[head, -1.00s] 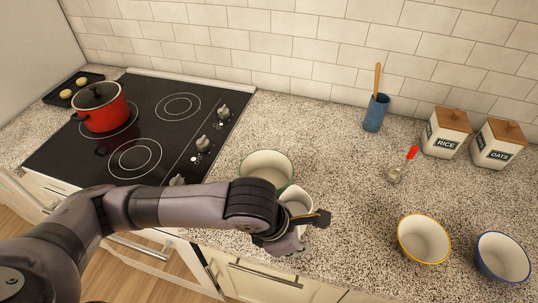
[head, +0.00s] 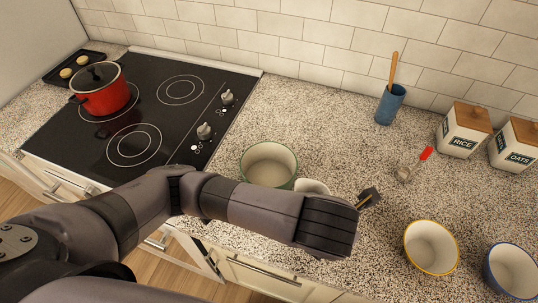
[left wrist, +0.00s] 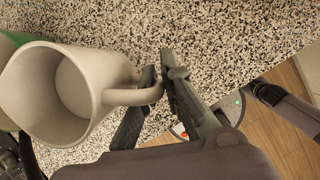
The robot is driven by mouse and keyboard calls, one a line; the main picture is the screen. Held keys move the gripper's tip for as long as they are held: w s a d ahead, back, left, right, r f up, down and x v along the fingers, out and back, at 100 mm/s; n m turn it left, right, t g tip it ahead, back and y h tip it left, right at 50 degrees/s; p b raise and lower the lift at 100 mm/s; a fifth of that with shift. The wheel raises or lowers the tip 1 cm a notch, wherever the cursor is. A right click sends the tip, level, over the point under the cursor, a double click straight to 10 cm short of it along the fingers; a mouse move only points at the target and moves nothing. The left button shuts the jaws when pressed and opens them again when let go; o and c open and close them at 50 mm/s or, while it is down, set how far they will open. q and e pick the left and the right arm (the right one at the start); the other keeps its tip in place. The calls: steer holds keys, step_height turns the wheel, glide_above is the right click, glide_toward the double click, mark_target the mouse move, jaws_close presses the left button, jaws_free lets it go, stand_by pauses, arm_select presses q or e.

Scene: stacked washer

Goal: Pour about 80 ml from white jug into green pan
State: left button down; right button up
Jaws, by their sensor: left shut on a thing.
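The green pan (head: 246,176), cream inside with a green rim, stands on the counter right of the hob; its green side shows at the left edge of the left wrist view (left wrist: 8,45). The white jug (head: 313,187) is just right of the pan, mostly hidden behind my left arm in the head view. In the left wrist view the jug (left wrist: 105,65) shows its open mouth and a paler round area inside; I cannot tell whether that is liquid. My left gripper (left wrist: 158,76) is shut on the jug's handle. My right gripper is not in view.
A red lidded pot (head: 102,97) stands on the black hob (head: 150,105). A blue utensil holder (head: 390,105), a red-handled utensil (head: 425,154), rice (head: 462,137) and oats (head: 515,152) canisters, and yellow-rimmed (head: 431,247) and blue-rimmed (head: 511,271) bowls stand right. Counter behind the pan is clear.

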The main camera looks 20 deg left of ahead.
mark_target(318, 186)
arm_select(q)
steer(key=a+r+g+h+p, duration=0.1)
steer(key=r, duration=0.1)
steer(key=w+a+r+n+g+h+p, duration=0.1)
steer(key=r+h+p, duration=0.1)
steer(key=w+a+r+g+h+p, duration=0.1)
steer(key=r+p, duration=0.1)
steer(key=shift+w+r, duration=0.2)
steer(key=shift+w+a+r+n+g+h+p, duration=0.3)
steer(key=shift+a+r+g+h, duration=0.15)
steer(key=shift+r+h, duration=0.25)
steer(key=shift+w+a+r+n+g+h+p, duration=0.2)
steer(key=shift+w+a+r+g+h+p, duration=0.15)
steer(key=shift+r+h, duration=0.35)
steer(key=shift+w+a+r+g+h, duration=0.1)
steer(key=shift+a+r+g+h, duration=0.15)
steer(key=shift+r+h, duration=0.25)
steer(key=shift+w+a+r+g+h, duration=0.15)
steer(key=shift+r+g+h, duration=0.1)
steer(key=shift+r+h, duration=0.25)
steer(key=shift+r, duration=0.1)
steer(key=shift+w+a+r+n+g+h+b, duration=0.2)
steer(key=shift+a+r+n+g+h, duration=0.1)
steer(key=shift+r+h, duration=0.2)
steer(key=shift+w+a+r+n+g+h+b, duration=0.2)
steer(key=shift+a+r+g+h, duration=0.15)
steer(key=shift+r, duration=0.25)
stand_by(1.0)
